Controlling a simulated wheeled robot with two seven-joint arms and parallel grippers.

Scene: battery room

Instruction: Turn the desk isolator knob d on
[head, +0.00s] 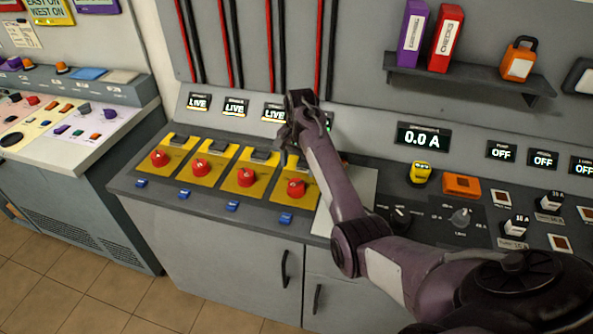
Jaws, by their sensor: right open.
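Several red isolator knobs stand in a row on yellow plates on the desk. The rightmost, which I take to be knob d (296,187), sits on its yellow plate (271,192). Its letter is not readable. My right gripper (292,160) is open, above and behind this knob, over the upper part of the plate, and apart from the knob. The other red knobs are at the left (160,158), (201,167) and (247,177). My left gripper is not in view.
Displays reading LIVE (235,107) stand behind the knobs; the rightmost is mostly hidden by my gripper. Blue tabs (233,206) line the desk's front edge. To the right are a yellow device (420,172), an orange block (462,186) and dials. A shelf (470,84) hangs above.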

